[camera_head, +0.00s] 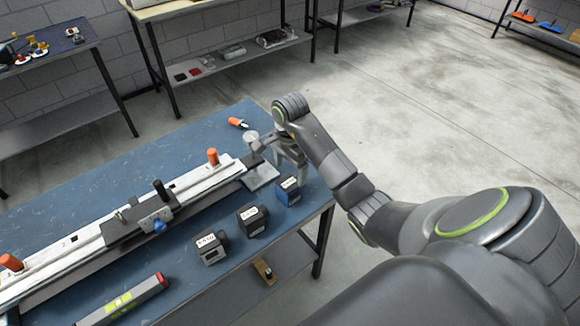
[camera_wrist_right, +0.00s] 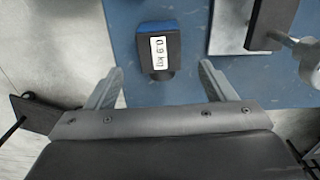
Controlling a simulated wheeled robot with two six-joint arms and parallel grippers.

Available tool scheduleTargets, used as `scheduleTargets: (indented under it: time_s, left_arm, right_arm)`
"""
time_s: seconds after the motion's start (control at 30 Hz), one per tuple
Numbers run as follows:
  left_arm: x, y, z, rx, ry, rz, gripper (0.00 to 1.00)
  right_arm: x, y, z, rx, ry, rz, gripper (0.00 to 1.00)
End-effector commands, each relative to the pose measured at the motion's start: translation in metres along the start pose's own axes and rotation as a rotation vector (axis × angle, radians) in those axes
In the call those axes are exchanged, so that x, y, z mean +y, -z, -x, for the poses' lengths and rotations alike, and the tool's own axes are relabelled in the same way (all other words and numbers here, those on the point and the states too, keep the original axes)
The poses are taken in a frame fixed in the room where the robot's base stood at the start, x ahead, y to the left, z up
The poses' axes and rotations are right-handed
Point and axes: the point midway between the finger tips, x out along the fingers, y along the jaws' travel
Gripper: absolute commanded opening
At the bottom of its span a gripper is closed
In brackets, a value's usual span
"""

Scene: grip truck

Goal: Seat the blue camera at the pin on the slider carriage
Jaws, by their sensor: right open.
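The blue camera (camera_head: 289,190) stands on the blue tabletop near its right corner. In the right wrist view the blue camera (camera_wrist_right: 158,28) is a dark block with a blue end and a white "0.9 kg" label. My right gripper (camera_head: 293,165) is above and behind it. In the wrist view its open fingers (camera_wrist_right: 160,72) are apart, with the camera just beyond and between the tips, not gripped. The slider carriage (camera_head: 140,216) sits on the long rail, with a black upright post (camera_head: 161,190) and a blue knob. I cannot tell which part is the pin. My left gripper is out of view.
Two dark labelled blocks (camera_head: 252,220) (camera_head: 210,247) stand left of the blue camera. A grey plate with a metal post (camera_head: 261,176) is close to my right gripper. The rail (camera_head: 60,265) carries orange knobs. A level (camera_head: 125,302) lies at the front.

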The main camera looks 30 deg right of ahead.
Motion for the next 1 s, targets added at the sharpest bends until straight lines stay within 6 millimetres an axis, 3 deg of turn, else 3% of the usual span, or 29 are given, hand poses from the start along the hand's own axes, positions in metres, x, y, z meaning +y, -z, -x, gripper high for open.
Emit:
scheduleTargets:
  time_s: [0.1,0.17,0.4,0.83,1.0]
  left_arm:
    - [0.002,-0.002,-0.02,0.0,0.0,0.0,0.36]
    - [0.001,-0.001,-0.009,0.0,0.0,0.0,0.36]
    - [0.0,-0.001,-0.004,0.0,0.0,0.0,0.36]
    - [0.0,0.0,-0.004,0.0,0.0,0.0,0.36]
    - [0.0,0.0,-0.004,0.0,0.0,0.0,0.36]
  right_arm:
    - [0.0,0.0,-0.02,0.0,0.0,0.0,0.76]
    - [0.001,-0.001,-0.025,-0.004,-0.005,-0.001,0.76]
    - [0.0,-0.001,-0.059,-0.002,-0.002,-0.001,0.76]
    - [0.0,0.0,-0.07,0.0,0.0,0.0,0.76]
    - [0.0,0.0,-0.07,0.0,0.0,0.0,0.57]
